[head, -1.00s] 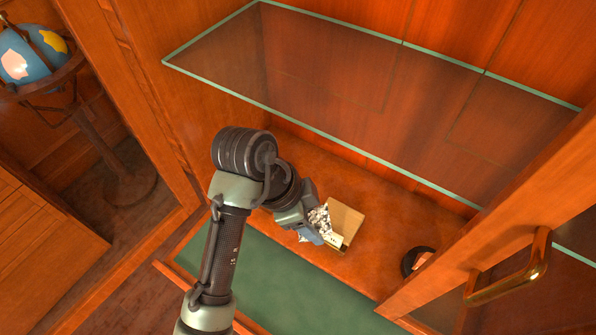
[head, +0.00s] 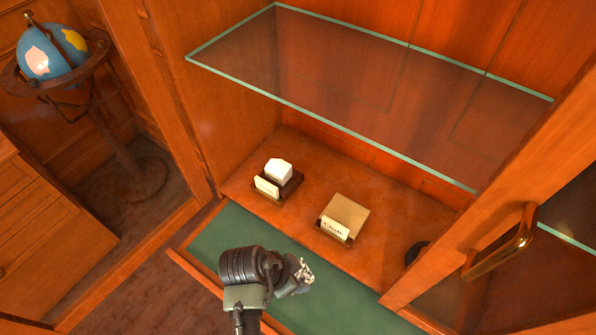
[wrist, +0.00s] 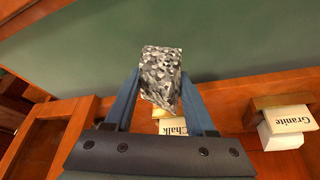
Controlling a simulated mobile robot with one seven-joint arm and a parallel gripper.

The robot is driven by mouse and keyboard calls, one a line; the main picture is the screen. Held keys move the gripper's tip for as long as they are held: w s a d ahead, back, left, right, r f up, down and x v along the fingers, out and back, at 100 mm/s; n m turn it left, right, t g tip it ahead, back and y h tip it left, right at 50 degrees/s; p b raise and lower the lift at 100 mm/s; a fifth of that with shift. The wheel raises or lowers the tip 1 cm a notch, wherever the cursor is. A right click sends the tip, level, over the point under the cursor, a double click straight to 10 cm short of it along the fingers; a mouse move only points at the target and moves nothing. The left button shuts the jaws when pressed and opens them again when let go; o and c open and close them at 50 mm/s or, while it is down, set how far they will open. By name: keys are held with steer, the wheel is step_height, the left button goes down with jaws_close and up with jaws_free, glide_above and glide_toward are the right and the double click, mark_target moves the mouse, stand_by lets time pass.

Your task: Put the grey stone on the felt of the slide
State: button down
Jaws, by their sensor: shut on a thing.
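The grey stone (wrist: 161,72) is a rough, black-and-white speckled block. It shows in the head view (head: 304,272) at my gripper's tip. My gripper (wrist: 160,82) is shut on it, with one blue finger on each side. In the head view my gripper (head: 298,275) is over the green felt (head: 226,238) of the slide, which is pulled out in front of the cabinet floor. The felt also fills the upper part of the wrist view (wrist: 75,50). I cannot tell how high the stone is above the felt.
A stand with a "Granite" card (wrist: 289,119) bears a white block (head: 279,170). A glass shelf (head: 330,70) hangs above. The open door with its brass handle (head: 500,245) is at right; a globe (head: 50,55) stands left.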

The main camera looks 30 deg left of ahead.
steer(key=shift+f, duration=2.2)
steer(key=shift+f, duration=0.2)
steer(key=shift+c, duration=1.1)
jaws_free()
steer(key=shift+r, duration=0.1)
steer(key=shift+r, duration=0.25)
steer(key=v, duration=1.1)
steer(key=shift+s+r+p, duration=0.2)
steer(key=shift+r+p, duration=0.1)
